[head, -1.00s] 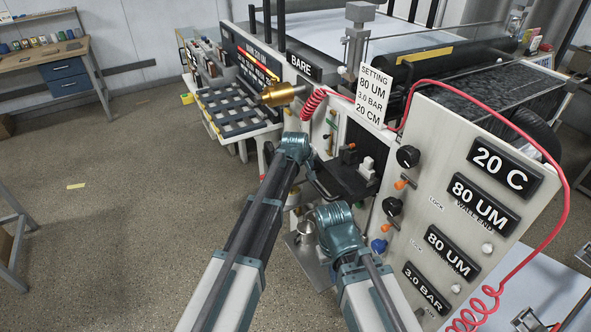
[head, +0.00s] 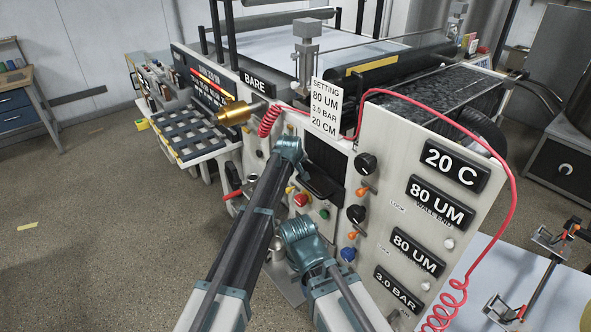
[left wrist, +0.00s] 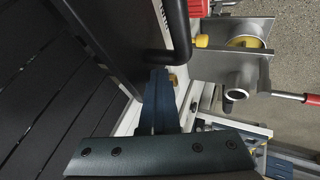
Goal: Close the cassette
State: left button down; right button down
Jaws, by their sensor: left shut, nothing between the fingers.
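The cassette (head: 319,186) is the black part at the dark opening in the machine's front panel, right of my left wrist; how far in it sits is hard to tell. In the left wrist view a dark panel (left wrist: 112,38) with a black bent handle (left wrist: 182,30) fills the upper left; I take it for the cassette front. My left gripper (left wrist: 158,82) is shut and empty, its fingertips close by the handle's lower bend; contact is unclear. In the head view its fingers are mostly hidden behind the wrist. My right wrist shows lower down, with its fingers hidden.
A brass cylinder (head: 236,113) sticks out left of my left wrist. Red (head: 301,200) and green buttons sit below the cassette, knobs (head: 366,163) to its right. A red coiled hose (head: 516,210) hangs at the right.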

pick_arm(q)
jog(key=shift+w+d+r, duration=0.1)
jog(key=shift+w+d, duration=0.15)
jog(key=shift+d, duration=0.05)
jog(key=shift+s+a, duration=0.1)
jog(key=s+a+r+p, duration=0.5)
jog(key=s+r+p, duration=0.3)
jog(key=shift+s+a, duration=0.15)
jog(key=shift+a, duration=0.1)
jog(key=shift+f, duration=0.15)
